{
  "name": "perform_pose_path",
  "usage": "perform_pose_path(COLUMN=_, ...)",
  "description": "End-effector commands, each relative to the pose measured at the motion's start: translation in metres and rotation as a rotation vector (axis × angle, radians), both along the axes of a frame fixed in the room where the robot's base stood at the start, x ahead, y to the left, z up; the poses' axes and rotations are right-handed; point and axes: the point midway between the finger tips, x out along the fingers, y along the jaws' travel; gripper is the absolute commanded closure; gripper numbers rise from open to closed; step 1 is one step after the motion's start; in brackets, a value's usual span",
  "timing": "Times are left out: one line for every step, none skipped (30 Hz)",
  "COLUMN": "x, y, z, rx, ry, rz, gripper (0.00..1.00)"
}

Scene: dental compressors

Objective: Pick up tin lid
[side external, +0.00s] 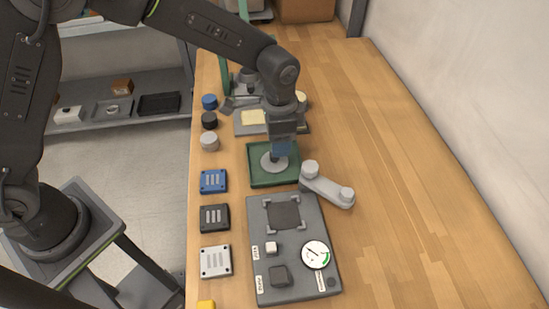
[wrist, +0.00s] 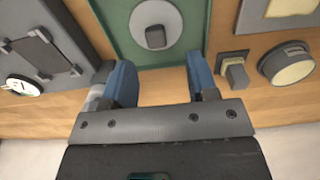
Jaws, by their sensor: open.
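The tin lid (side external: 267,165) looks like a round light grey disc with a small dark knob. It lies in a green tray (side external: 288,180) on the wooden bench. In the wrist view the lid (wrist: 173,24) sits at the top centre, ahead of my fingers, with its knob (wrist: 155,37) facing the camera. My gripper (side external: 281,150) is over the tray and hides part of the lid in the side view. In the wrist view its blue fingers (wrist: 161,82) are spread apart with nothing between them.
A grey panel (side external: 312,240) with a gauge stands in front of the tray, and a light grey link-shaped part (side external: 326,186) lies to its right. Blue (side external: 213,181), black (side external: 214,218) and white (side external: 215,262) blocks line the left edge. The bench's right side is clear.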

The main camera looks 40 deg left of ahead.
Motion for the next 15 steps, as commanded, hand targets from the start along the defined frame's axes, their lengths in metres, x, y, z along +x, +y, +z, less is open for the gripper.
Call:
perform_pose_path(x=-0.001, y=0.000, z=-0.005, rx=0.001, ry=0.003, rz=0.000, gripper=0.47)
perform_pose_path(x=-0.001, y=0.000, z=-0.009, rx=0.002, ry=0.004, rz=0.000, gripper=0.47)
perform_pose_path(x=-0.002, y=-0.001, z=-0.015, rx=0.001, ry=0.004, rz=0.000, gripper=0.47)
perform_pose_path(x=-0.002, y=-0.001, z=-0.020, rx=0.002, ry=0.005, rz=0.000, gripper=0.47)
perform_pose_path(x=-0.003, y=-0.001, z=-0.025, rx=0.003, ry=0.006, rz=0.000, gripper=0.47)
perform_pose_path(x=-0.003, y=-0.002, z=-0.030, rx=0.002, ry=0.005, rz=0.000, gripper=0.47)
perform_pose_path(x=-0.003, y=-0.002, z=-0.035, rx=0.002, ry=0.005, rz=0.000, gripper=0.47)
perform_pose_path(x=-0.003, y=-0.002, z=-0.039, rx=0.002, ry=0.005, rz=0.000, gripper=0.47)
perform_pose_path(x=-0.002, y=-0.002, z=-0.043, rx=0.001, ry=0.003, rz=0.001, gripper=0.47)
perform_pose_path(x=-0.002, y=-0.002, z=-0.045, rx=0.002, ry=0.002, rz=0.001, gripper=0.47)
perform_pose_path(x=-0.002, y=-0.002, z=-0.047, rx=0.002, ry=0.002, rz=0.001, gripper=0.47)
perform_pose_path(x=-0.002, y=-0.002, z=-0.049, rx=0.002, ry=0.002, rz=0.001, gripper=0.47)
perform_pose_path(x=-0.002, y=-0.002, z=-0.050, rx=0.001, ry=0.001, rz=0.001, gripper=0.47)
perform_pose_path(x=-0.002, y=-0.002, z=-0.051, rx=0.002, ry=0.001, rz=0.001, gripper=0.47)
perform_pose_path(x=-0.002, y=-0.002, z=-0.051, rx=0.001, ry=0.000, rz=0.001, gripper=0.47)
